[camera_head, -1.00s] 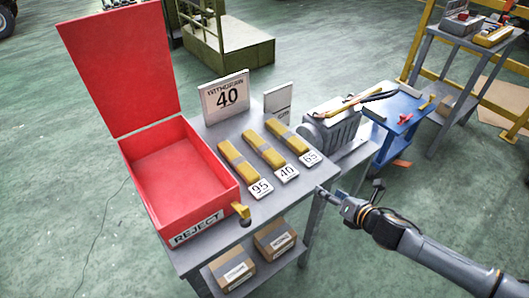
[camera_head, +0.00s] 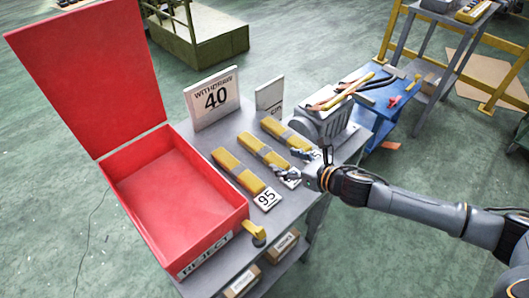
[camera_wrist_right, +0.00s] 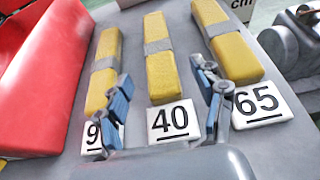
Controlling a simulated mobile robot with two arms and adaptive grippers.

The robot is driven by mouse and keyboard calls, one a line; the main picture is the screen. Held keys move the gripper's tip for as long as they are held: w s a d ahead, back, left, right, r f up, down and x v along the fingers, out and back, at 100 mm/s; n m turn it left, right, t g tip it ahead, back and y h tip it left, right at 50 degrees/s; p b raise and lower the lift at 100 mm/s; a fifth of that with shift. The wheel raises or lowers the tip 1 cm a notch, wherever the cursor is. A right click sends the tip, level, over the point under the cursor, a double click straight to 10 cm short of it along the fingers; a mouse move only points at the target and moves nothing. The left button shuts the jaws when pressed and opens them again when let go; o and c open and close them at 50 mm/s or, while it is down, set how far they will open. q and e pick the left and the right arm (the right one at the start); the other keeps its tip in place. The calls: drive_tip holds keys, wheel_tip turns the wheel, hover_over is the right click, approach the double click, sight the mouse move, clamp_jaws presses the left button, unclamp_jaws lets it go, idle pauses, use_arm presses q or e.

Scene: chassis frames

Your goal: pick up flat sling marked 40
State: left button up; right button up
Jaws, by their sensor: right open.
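The flat sling marked 40 (camera_wrist_right: 160,75) is a folded yellow bundle with a grey band, lying on the grey table. It is the middle one of three, and its tag 40 (camera_wrist_right: 172,122) lies at its near end. In the head view the sling (camera_head: 257,149) is partly visible behind my right gripper (camera_head: 297,163). In the wrist view my right gripper (camera_wrist_right: 163,108) is open and empty, its fingers on either side of the 40 tag and the sling's near end, apart from the sling. My left gripper is not in view.
The sling marked 95 (camera_head: 237,171) and the sling marked 65 (camera_head: 286,134) lie on either side. A red REJECT box (camera_head: 180,205) with raised lid stands left. A grey machine (camera_head: 322,119) is at right.

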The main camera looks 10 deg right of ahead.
sight(270, 155)
drive_tip(key=x, duration=0.2)
drive_tip(key=shift+w+a+f, duration=0.1)
drive_tip(key=shift+w+a, duration=0.15)
drive_tip(key=shift+w, duration=0.05)
drive_tip(key=shift+w+a+f, duration=0.15)
drive_tip(key=shift+w+a, duration=0.05)
drive_tip(key=shift+w, duration=0.1)
drive_tip(key=shift+w+a+f, duration=0.2)
drive_tip(key=shift+w+a, duration=0.15)
drive_tip(key=shift+w, duration=0.05)
drive_tip(key=p+x, duration=0.1)
drive_tip(key=x, duration=0.2)
drive_tip(key=shift+w+a+f, duration=0.1)
drive_tip(key=shift+w, duration=0.05)
drive_tip(key=shift+w+a+f, duration=0.15)
drive_tip(key=shift+w+f, duration=0.05)
drive_tip(key=shift+w, duration=0.1)
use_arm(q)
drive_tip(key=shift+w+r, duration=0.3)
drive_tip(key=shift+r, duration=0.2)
use_arm(e)
drive_tip(key=shift+s, duration=0.1)
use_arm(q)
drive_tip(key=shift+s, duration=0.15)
use_arm(e)
drive_tip(key=shift+r, duration=0.1)
clamp_jaws()
